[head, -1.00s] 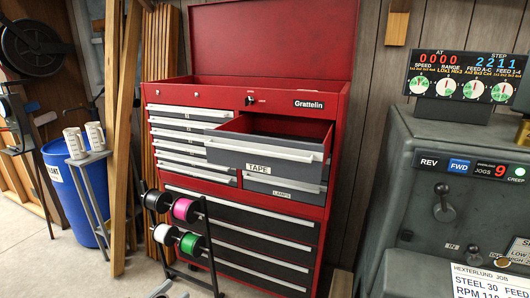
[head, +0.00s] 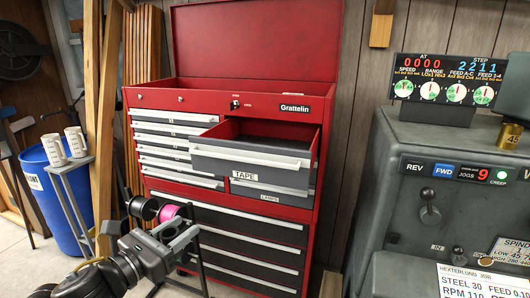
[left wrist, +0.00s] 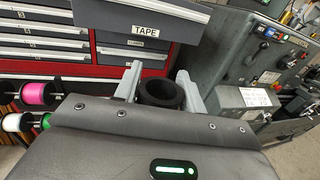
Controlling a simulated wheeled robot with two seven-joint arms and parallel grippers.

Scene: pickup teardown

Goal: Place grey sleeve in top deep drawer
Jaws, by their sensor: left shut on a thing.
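My left gripper (head: 182,238) is low in the head view, in front of the red tool chest. In the left wrist view its two pale fingers (left wrist: 160,88) are shut on the grey sleeve (left wrist: 161,97), a short, dark, hollow ring with its opening showing. The top deep drawer (head: 248,166), labelled TAPE, is pulled open; the gripper is below and left of it, apart from it. The drawer's front also shows at the top of the left wrist view (left wrist: 172,18). Its floor is mostly hidden by its front. My right gripper is not in view.
The red chest (head: 313,160) has a raised lid and several shut drawers. A spool rack with a pink spool (head: 168,212) stands before it, partly behind my arm. A grey machine (head: 400,170) is at right, a blue barrel (head: 40,190) at left.

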